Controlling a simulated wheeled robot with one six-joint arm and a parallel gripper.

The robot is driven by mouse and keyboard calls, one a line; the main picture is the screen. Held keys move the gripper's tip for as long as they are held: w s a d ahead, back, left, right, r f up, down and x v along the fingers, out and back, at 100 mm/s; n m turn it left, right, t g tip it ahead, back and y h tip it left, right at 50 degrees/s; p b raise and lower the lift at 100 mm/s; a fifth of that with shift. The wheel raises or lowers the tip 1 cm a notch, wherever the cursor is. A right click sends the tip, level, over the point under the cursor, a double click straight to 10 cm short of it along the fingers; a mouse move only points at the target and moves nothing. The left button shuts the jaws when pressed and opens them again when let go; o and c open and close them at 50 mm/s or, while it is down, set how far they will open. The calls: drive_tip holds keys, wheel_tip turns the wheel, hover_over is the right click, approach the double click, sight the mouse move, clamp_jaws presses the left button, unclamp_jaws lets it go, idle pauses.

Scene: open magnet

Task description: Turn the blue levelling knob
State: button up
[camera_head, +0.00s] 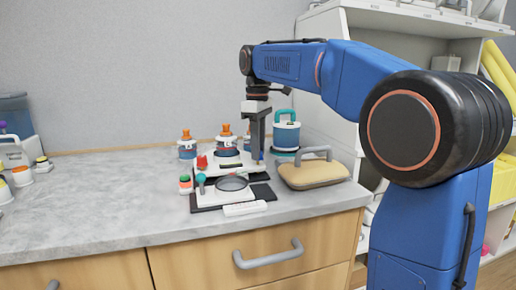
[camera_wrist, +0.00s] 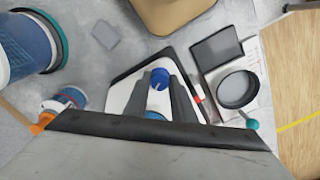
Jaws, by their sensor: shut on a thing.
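The blue levelling knob (camera_wrist: 160,77) stands on a white, dark-edged device (camera_wrist: 123,92) in the wrist view. My gripper (camera_wrist: 159,82) points down, with its two grey fingers on either side of the knob, shut on it. In the head view my gripper (camera_head: 257,157) reaches down to the right part of the device (camera_head: 220,160) on the counter. There the fingers mostly hide the knob. A second blue spot (camera_wrist: 153,116) shows between the fingers in the wrist view; I cannot tell what it is.
A black-based unit with a round dish (camera_head: 232,184) sits in front. A tan block with a grey handle (camera_head: 313,173) lies to the right. A teal-lidded container (camera_head: 287,132) and orange-topped bottles (camera_head: 187,147) stand behind. The counter's left-middle (camera_head: 100,190) is clear.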

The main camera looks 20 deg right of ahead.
drive_tip(key=m, duration=0.5)
clamp_jaws()
drive_tip(key=m, duration=0.5)
drive_tip(key=shift+m, duration=0.5)
drive_tip(key=o, duration=1)
unclamp_jaws()
drive_tip(key=r, duration=1.2)
drive_tip(key=shift+w, duration=0.2)
